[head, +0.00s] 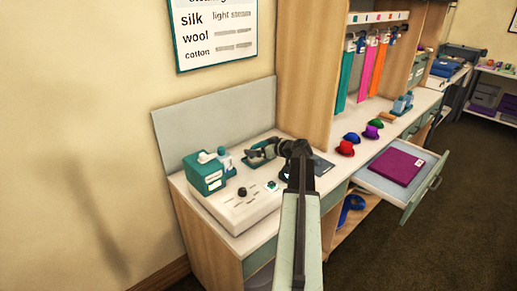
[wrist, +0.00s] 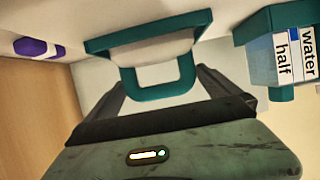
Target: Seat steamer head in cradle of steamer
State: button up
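The steamer (head: 207,172), a teal box with a white top, stands at the left end of the counter. In the wrist view a teal box marked "water" and "half" (wrist: 262,58) is at upper right. A white piece with a teal plate and teal loop handle, seemingly the steamer head (wrist: 158,90), is straight ahead of my gripper (wrist: 162,78). My fingers are apart, one on each side of the loop; I cannot tell whether they touch it. In the head view my gripper (head: 262,152) is low over the counter, right of the steamer. I cannot make out the cradle.
Several coloured caps, including a red one (head: 345,148), sit farther right. An open drawer (head: 408,193) with a purple cloth (head: 395,165) juts out. A grey board (head: 215,125) stands behind the counter.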

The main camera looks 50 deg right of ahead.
jog(key=p+v, duration=0.3)
jog(key=v, duration=0.5)
jog(key=shift+w, duration=0.1)
